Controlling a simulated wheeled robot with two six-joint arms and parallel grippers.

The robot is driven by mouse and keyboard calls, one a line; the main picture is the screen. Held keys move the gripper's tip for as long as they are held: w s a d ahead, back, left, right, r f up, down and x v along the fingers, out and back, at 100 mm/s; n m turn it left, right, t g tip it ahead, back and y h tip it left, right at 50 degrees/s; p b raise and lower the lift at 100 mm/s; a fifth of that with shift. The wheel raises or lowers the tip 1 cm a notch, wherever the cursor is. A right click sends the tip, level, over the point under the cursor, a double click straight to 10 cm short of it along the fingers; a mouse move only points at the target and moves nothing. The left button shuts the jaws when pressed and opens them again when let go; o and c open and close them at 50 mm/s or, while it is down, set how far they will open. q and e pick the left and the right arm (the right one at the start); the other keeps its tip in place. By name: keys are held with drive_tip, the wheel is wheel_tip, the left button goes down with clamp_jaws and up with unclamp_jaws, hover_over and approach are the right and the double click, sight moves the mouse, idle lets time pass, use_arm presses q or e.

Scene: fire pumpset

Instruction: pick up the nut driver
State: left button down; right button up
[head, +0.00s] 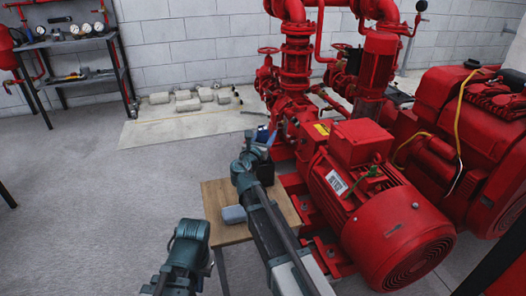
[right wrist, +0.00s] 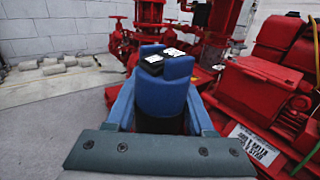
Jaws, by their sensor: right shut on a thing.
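My right gripper (right wrist: 165,68) has blue fingers closed together in the right wrist view. A black thing with white marks (right wrist: 153,60) shows at its fingertips, and I cannot tell if it is the nut driver. In the head view my right gripper (head: 264,140) is over the far end of a small wooden table (head: 222,194). A dark thing (head: 265,173) shows just below it. I cannot clearly make out a nut driver.
A rounded grey thing (head: 233,214) lies on the table. A large red pumpset (head: 375,200) stands right beside the table. A shelf (head: 65,45) with gauges stands at the back left. Several grey pieces (head: 190,104) lie on a pale floor slab. The floor at left is clear.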

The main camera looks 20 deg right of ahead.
clamp_jaws()
drive_tip(key=shift+r, duration=0.1)
